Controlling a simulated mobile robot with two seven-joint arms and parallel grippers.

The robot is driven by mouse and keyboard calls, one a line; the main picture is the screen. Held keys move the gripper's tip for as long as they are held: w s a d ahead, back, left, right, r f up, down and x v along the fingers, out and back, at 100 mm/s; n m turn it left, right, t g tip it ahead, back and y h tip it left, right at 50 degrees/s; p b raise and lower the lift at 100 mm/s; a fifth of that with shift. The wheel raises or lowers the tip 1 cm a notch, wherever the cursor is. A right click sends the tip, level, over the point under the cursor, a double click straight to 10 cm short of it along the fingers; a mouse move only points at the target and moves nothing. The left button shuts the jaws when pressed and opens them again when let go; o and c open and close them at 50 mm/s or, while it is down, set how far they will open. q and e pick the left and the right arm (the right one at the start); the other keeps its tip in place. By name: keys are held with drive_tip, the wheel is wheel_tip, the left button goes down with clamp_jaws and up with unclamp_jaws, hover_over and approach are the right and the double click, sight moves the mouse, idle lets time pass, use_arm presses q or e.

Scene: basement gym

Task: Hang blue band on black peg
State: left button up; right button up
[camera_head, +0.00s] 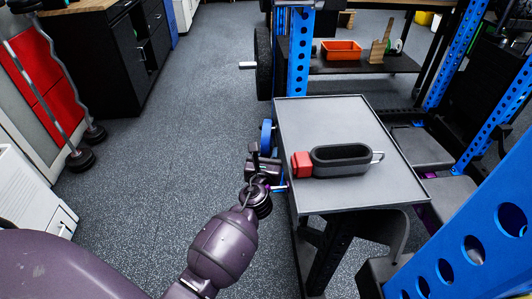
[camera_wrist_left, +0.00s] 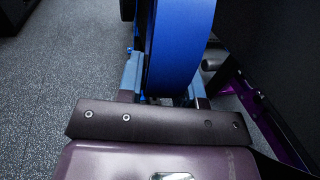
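The blue band (camera_head: 266,134) shows as a small upright blue shape at the left side of a grey-topped table in the head view. In the left wrist view the band (camera_wrist_left: 180,45) is large and stands between the two fingers, filling the gap. My left gripper (camera_head: 264,160) is shut on it, below tabletop height as far as I can tell. A short dark stub like a peg (camera_wrist_left: 210,63) shows just right of the band in the wrist view, apart from the fingers; I cannot tell whether it is the black peg. My right gripper is not in view.
The grey table (camera_head: 310,115) holds a dark oblong holder (camera_head: 342,161) with a red block (camera_head: 301,165) at its left end. Blue rack posts (camera_head: 299,55) stand behind and at right. An orange bin (camera_head: 341,50) sits on a far shelf. Open floor (camera_head: 180,110) lies to the left.

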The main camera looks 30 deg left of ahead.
use_arm(q)
drive_tip(key=o, duration=0.4)
drive_tip(key=shift+c, duration=0.2)
drive_tip(key=shift+s+d, duration=0.15)
drive_tip(key=shift+s, duration=0.45)
drive_tip(key=v, duration=0.9)
drive_tip(key=shift+s, duration=0.3)
drive_tip(key=shift+d, duration=0.1)
